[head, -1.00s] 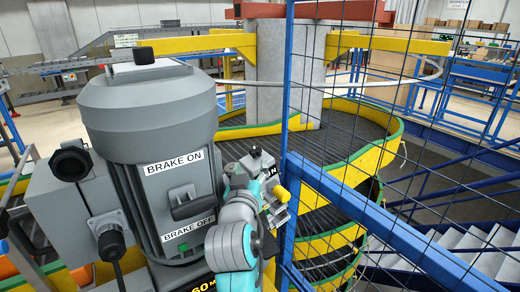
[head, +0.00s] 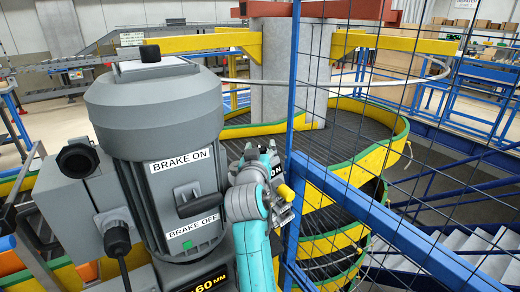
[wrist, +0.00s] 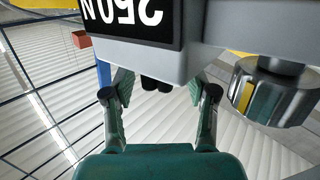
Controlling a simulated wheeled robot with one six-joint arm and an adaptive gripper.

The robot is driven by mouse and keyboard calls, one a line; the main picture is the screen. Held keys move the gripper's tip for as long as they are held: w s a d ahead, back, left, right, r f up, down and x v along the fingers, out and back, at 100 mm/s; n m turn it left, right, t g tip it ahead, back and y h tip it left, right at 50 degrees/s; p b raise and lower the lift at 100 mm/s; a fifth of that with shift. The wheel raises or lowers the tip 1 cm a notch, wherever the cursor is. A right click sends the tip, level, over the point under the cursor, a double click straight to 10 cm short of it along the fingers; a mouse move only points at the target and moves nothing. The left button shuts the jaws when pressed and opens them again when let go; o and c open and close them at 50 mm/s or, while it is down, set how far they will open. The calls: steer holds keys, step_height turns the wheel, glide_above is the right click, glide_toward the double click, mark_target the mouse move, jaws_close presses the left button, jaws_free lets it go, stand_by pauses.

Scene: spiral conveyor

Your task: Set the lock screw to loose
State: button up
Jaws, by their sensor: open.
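My gripper (wrist: 158,86) is open, its two fingers apart below a grey block (wrist: 180,62) in the wrist view. A ribbed metal knob (wrist: 272,92) with a yellow stripe sits to the right, clear of the fingers. I cannot tell for certain which of these parts is the lock screw. In the head view my gripper (head: 262,165) is beside the grey motor, partly hiding the fitting with a yellow knob (head: 286,192).
The large grey motor (head: 155,110) with BRAKE ON and BRAKE OFF labels stands close on the left. A blue-framed mesh fence (head: 390,235) is close on the right. The spiral conveyor (head: 365,140) lies behind.

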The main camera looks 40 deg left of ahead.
jaws_close()
steer(key=shift+g, duration=0.3)
steer(key=shift+n+g+y, duration=0.9)
steer(key=shift+n+y, duration=0.3)
steer(key=shift+n+g+y, duration=1)
steer(key=shift+n+g, duration=0.2)
steer(key=shift+g, duration=0.2)
jaws_free()
